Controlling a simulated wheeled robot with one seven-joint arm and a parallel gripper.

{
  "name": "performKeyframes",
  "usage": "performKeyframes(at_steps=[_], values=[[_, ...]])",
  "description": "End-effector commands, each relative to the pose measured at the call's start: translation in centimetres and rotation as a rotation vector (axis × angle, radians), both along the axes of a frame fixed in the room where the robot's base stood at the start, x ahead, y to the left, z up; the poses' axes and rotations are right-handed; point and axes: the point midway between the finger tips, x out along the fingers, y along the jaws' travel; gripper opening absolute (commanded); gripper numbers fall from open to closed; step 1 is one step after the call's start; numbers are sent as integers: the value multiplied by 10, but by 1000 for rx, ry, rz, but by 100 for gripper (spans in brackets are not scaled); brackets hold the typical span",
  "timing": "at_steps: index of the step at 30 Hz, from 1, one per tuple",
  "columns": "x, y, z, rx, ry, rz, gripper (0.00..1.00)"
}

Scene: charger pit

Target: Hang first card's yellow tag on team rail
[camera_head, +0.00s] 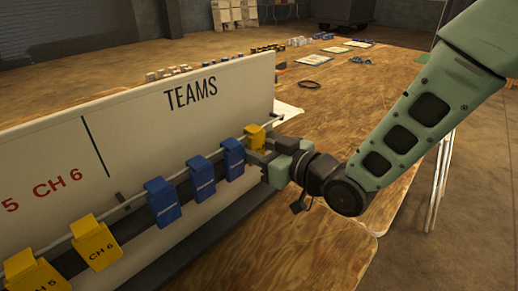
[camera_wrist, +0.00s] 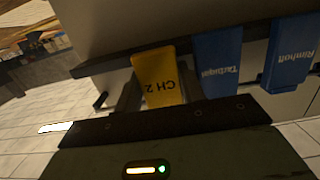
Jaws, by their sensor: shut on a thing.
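A yellow tag (camera_head: 255,134) is at the right end of the team rail (camera_head: 143,197), right of the blue tags. In the wrist view the yellow tag (camera_wrist: 155,72) reads CH 2, upside down. My gripper (camera_head: 263,156) is shut on this tag, with its fingers around the lower part. In the wrist view the tag's top meets a dark rail strip (camera_wrist: 112,63); I cannot tell whether its hook sits over the rail. The TEAMS board (camera_head: 200,110) stands behind it.
Several blue tags (camera_head: 162,201) hang left of my gripper; one in the wrist view (camera_wrist: 217,62) is close beside it. Yellow CH 6 (camera_head: 96,243) and CH 5 (camera_head: 33,270) tags hang further left. The wooden table (camera_head: 330,120) holds small items and sheets farther back.

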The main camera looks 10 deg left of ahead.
Motion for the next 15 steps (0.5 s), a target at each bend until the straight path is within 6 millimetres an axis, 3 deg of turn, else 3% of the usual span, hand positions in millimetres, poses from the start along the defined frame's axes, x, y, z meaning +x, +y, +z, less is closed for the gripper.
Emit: performKeyframes(at_steps=[9,10,12,15], values=[[0,0,0,0,0,0,19],[0,0,0,0,0,0,45],[0,0,0,0,0,0,64],[0,0,0,0,0,0,65]])
